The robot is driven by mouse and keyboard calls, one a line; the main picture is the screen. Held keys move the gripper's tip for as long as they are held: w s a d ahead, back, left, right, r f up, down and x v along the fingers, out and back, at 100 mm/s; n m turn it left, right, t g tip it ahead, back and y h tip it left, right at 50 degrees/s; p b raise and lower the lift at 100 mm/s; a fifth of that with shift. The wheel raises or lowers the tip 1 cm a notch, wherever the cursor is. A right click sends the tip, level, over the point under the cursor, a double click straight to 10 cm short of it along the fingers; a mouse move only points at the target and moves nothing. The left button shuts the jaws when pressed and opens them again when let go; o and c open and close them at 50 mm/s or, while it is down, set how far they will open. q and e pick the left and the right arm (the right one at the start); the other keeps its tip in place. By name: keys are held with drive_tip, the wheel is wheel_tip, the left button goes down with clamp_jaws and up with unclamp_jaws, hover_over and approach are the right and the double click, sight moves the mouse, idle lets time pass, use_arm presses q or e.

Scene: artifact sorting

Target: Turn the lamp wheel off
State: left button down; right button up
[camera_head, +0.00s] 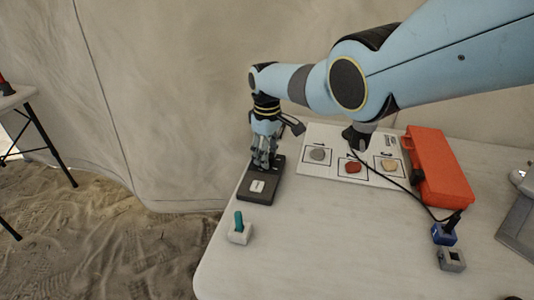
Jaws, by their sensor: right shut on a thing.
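My right gripper (263,162) comes down from above onto the far part of a dark flat box (258,197) on the table. Its fingers are closed on a small part at the far end of the box. This part appears to be the lamp wheel, but the fingers hide it. The near part of the box has a white switch-like plate (257,186) on it. I cannot tell from here whether the lamp is lit. My left gripper is not in view.
On the white table (330,250) lie a white board (316,134) with several stones, an orange case (437,165), a white block with a teal handle (239,229), a blue block (444,234) and a grey block (452,259). The table's front middle is clear.

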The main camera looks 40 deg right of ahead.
drive_tip(key=n, duration=0.4)
drive_tip(key=shift+n, duration=0.4)
idle(0.4)
drive_tip(key=o, duration=1.2)
drive_tip(key=shift+c, duration=0.2)
drive_tip(key=shift+r, duration=0.1)
wheel_tip(320, 180, up, 12)
